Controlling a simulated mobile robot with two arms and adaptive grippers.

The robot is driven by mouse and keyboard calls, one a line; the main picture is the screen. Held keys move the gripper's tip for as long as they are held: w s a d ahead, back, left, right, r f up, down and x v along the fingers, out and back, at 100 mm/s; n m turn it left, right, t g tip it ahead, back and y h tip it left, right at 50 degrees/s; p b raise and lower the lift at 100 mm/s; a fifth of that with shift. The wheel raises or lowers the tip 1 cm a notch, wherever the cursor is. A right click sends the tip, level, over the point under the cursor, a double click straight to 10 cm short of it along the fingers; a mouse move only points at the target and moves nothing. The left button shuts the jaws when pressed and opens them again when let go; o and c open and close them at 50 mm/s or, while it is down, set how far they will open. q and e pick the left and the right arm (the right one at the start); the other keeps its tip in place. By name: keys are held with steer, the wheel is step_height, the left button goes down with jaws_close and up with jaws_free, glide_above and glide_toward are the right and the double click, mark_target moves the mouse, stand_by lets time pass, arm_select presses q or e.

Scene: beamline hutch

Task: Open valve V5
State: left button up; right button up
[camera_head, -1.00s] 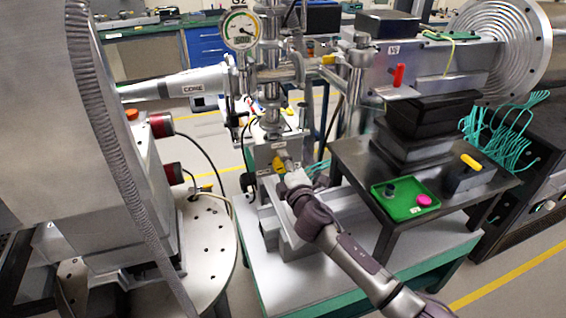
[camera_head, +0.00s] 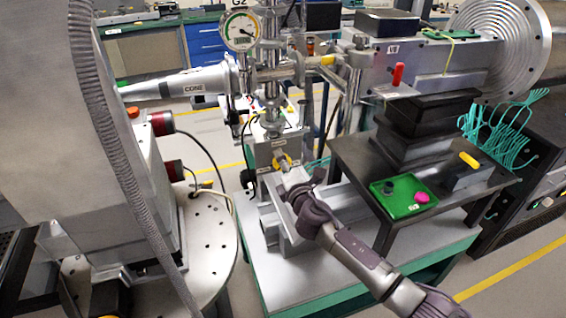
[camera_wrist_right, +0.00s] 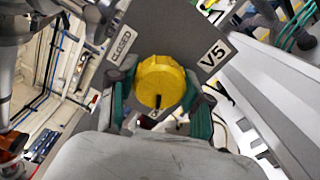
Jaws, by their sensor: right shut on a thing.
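Valve V5's round yellow knob (camera_wrist_right: 160,80) sits on a grey panel in the right wrist view. A CLOSED label (camera_wrist_right: 121,46) is at its upper left and a V5 label (camera_wrist_right: 214,56) at its upper right. The knob's black mark points down in the picture, away from CLOSED; another label below is mostly hidden. My right gripper (camera_wrist_right: 160,92) has its green-padded fingers on both sides of the knob, shut on it. In the head view, the knob (camera_head: 282,161) shows just beyond my right gripper (camera_head: 287,171). My left gripper is not in view.
A dark side table (camera_head: 350,158) at right carries a green tray (camera_head: 404,207) with small parts. A dial gauge (camera_head: 239,31) and steel piping stand above the valve box. A large grey vessel with a ribbed hose (camera_head: 108,130) fills the left.

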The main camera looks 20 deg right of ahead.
steer(key=shift+f, duration=0.1)
steer(key=o, duration=1.2)
steer(key=shift+c, duration=0.2)
steer(key=s, duration=1.2)
steer(key=shift+d, duration=0.15)
